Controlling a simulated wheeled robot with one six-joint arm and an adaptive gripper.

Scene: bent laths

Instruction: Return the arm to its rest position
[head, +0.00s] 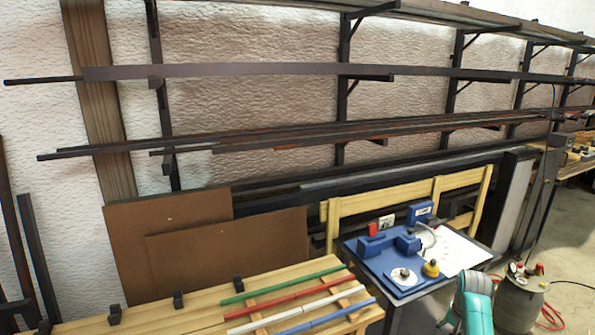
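A teal and grey link of my arm (473,301) shows at the bottom edge, right of centre. My gripper is not in view, so I cannot see whether it is open or holds anything. Green (282,286), red (290,299), white (296,310) and blue (325,317) laths lie side by side across light wooden strips on the wooden bench (190,313) at the bottom.
A small table with a blue top (376,266) holds blue tools and a white sheet, close behind my arm. A dark canister (520,300) with a red hose stands to its right. Brown boards (228,252) and a loaded wall rack (345,95) are behind. Open floor shows at right.

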